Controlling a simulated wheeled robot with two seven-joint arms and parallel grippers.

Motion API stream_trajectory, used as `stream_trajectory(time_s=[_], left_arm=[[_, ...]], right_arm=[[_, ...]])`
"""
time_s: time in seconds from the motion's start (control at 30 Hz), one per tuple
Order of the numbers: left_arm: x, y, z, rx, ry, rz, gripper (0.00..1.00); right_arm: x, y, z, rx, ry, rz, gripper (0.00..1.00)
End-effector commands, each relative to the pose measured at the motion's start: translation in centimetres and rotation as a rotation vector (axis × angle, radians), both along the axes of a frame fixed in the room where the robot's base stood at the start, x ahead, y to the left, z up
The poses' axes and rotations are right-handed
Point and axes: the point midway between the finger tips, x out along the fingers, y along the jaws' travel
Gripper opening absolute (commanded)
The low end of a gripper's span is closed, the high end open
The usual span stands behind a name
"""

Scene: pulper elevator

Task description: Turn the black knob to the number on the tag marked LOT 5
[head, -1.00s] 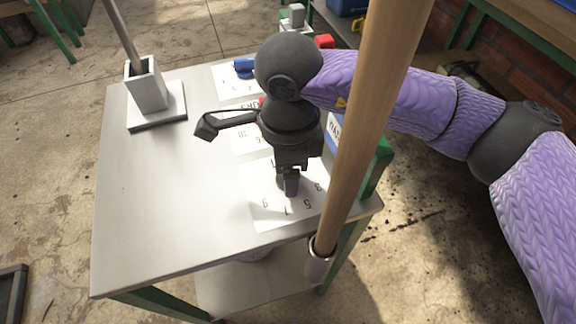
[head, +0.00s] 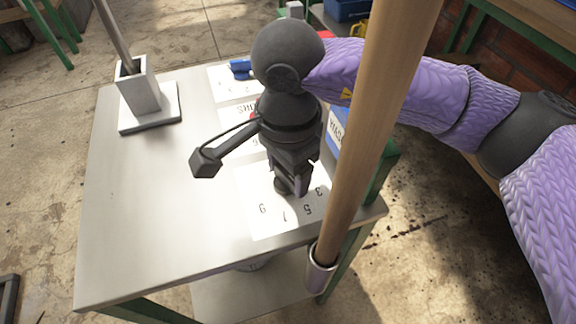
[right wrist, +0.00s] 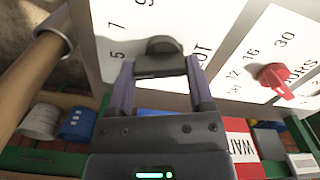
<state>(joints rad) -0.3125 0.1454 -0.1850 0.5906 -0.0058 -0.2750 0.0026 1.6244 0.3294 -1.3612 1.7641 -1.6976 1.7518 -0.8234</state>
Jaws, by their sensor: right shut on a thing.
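The black knob (right wrist: 163,52) stands on a white plate (head: 260,222) with printed numbers at the table's near right. My right gripper (head: 290,185) comes down over it and hides most of it in the head view. In the right wrist view the knob sits between the two fingers of my right gripper (right wrist: 160,75), which is shut on it. Numbers such as 5 and 3 show on the plate, partly covered by the gripper. The letters "OT" show beside the knob in the wrist view. I cannot make out a tag reading LOT 5. My left gripper is out of view.
A wooden pole (head: 375,130) stands close in front of my right arm. A red knob (right wrist: 275,80) on another numbered plate is beside the black one. A blue handle (head: 240,68) lies further back. A grey post holder (head: 140,95) stands at the back left.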

Motion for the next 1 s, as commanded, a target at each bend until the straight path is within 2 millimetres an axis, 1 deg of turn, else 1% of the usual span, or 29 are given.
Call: stream_trajectory(time_s=[0.4, 0.43, 0.47, 0.5, 0.57, 0.77, 0.83, 0.87, 0.97, 1.0], left_arm=[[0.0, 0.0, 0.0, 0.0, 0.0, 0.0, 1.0], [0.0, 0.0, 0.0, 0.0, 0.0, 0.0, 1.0], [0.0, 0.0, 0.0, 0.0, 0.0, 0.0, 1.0], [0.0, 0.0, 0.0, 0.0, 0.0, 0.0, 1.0], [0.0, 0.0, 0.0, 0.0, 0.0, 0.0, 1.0], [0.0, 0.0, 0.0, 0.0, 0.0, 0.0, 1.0], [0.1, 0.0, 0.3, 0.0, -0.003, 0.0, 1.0], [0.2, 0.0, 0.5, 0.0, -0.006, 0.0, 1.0], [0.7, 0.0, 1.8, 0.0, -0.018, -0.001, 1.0], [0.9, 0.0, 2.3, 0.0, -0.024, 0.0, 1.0]], right_arm=[[0.0, 0.1, 0.1, 0.003, -0.003, 0.005, 0.09], [0.0, 0.1, 0.1, 0.003, -0.003, 0.005, 0.72], [0.0, 0.1, 0.1, 0.003, -0.003, 0.005, 0.78], [0.0, 0.0, 0.1, 0.003, -0.002, 0.005, 0.87], [0.0, 0.0, 0.1, 0.002, -0.002, 0.004, 0.99], [0.0, 0.0, 0.1, 0.001, -0.001, 0.004, 1.0], [0.0, 0.0, 0.6, 0.001, -0.003, 0.004, 1.0], [0.0, 0.0, 1.1, 0.001, -0.004, 0.004, 1.0], [0.0, 0.0, 3.8, 0.0, -0.009, 0.004, 1.0], [0.0, 0.0, 5.0, 0.001, -0.008, 0.003, 1.0]])
